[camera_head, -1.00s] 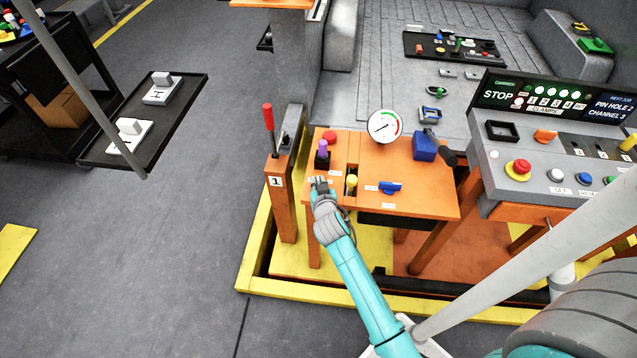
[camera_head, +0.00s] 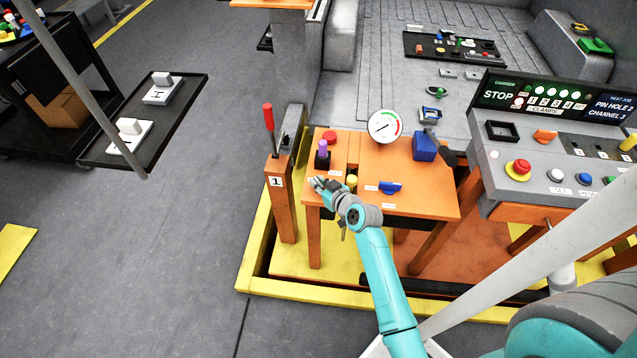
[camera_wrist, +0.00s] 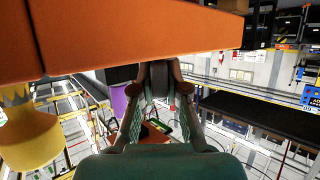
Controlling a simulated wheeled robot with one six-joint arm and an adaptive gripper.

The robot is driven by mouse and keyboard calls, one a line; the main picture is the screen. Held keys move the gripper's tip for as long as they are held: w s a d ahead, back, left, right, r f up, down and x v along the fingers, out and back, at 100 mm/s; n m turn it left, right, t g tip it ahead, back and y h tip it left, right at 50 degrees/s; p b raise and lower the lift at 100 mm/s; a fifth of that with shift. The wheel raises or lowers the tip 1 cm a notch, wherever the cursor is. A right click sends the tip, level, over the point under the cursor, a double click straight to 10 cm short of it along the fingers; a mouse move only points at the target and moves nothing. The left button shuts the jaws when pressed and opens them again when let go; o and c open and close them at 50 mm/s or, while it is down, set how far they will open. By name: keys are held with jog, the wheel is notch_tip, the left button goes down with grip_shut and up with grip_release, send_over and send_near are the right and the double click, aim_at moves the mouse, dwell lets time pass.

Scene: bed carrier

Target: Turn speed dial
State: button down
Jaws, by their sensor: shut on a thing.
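My gripper (camera_head: 315,184) is at the front left corner of the orange table (camera_head: 420,190), pointing left and away from me. In the wrist view, its two fingers (camera_wrist: 160,78) are shut around a dark grey rounded piece (camera_wrist: 159,82), which looks like the speed dial. In the head view the dial is hidden by the fingers, so its pointer and marks cannot be read. A round white gauge (camera_head: 384,126) with green and red arcs stands at the back of the table.
Close to my gripper are a yellow knob (camera_head: 351,181), a purple-topped lever (camera_head: 323,150) and a red button (camera_head: 329,137). A blue handle (camera_head: 390,188) lies to the right. A red-handled lever (camera_head: 268,130) stands on a post at the left.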

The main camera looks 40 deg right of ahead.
jog(key=shift+f+n+y, duration=0.15)
jog(key=shift+n+y, duration=0.35)
jog(key=shift+y, duration=0.1)
jog(key=c, duration=1.2)
grip_release()
jog(key=v, duration=1.2)
